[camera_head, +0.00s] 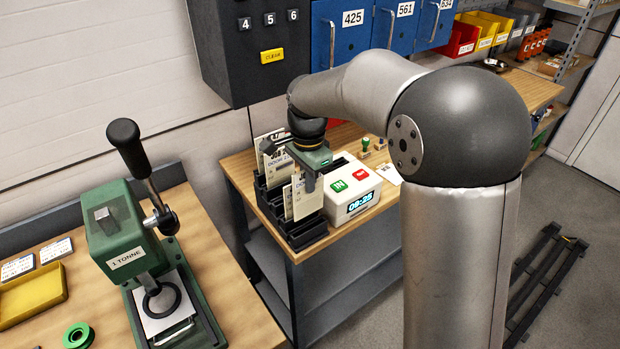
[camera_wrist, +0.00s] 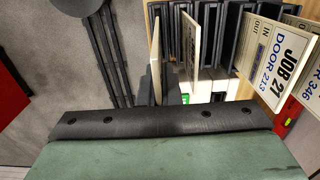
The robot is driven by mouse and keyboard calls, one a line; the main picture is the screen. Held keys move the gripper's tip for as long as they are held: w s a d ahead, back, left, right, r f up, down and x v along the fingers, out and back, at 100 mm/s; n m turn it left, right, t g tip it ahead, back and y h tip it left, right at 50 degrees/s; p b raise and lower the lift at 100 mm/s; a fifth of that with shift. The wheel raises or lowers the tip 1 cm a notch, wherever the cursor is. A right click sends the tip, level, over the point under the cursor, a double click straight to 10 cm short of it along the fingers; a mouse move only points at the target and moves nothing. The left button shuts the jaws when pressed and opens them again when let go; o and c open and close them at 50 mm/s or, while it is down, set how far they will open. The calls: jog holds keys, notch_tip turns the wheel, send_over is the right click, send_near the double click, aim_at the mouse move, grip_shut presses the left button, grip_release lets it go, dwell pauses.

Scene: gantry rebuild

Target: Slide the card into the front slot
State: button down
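A black slotted rack (camera_head: 305,236) stands on the wooden table, with its nearest slots empty. My gripper (camera_head: 309,184) is above the rack, pointing down. It appears shut on a pale card (camera_head: 308,204), whose lower end hangs over the front part of the rack. In the wrist view this card (camera_wrist: 155,48) shows nearly edge-on, between the dark fingertips (camera_wrist: 158,92). Whether its lower edge is inside a slot cannot be told. A second card (camera_wrist: 191,45) stands close beside it. The rack's slots (camera_wrist: 218,35) also show in the wrist view.
Printed cards, one reading JOB 21 DOOR 213 (camera_wrist: 277,62), stand farther back in the rack. A white time clock (camera_head: 353,188) with green and red buttons stands close to its right. A green press (camera_head: 125,235) is at left.

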aim_at(308, 203)
jog(key=shift+f+b, duration=2.6)
jog(key=shift+f, duration=1.25)
jog(key=c, duration=1.6)
grip_release()
jog(key=shift+o, duration=0.2)
jog(key=shift+r, duration=0.1)
notch_tip(308, 203, up, 17)
jog(key=shift+r+b, duration=0.15)
jog(key=shift+b, duration=0.5)
jog(key=shift+d, duration=0.1)
jog(key=s+d+f+n, duration=0.3)
jog(key=s+d+f, duration=0.2)
jog(key=s, duration=0.3)
jog(key=s+d+f+n, duration=0.4)
jog(key=s+f, duration=0.2)
jog(key=s, duration=0.3)
jog(key=s+d+f+n, duration=0.4)
jog(key=s+d+f, duration=0.1)
jog(key=s, duration=0.4)
jog(key=shift+d+f+t, duration=0.35)
jog(key=shift+f+t, duration=0.05)
jog(key=shift+f, duration=0.45)
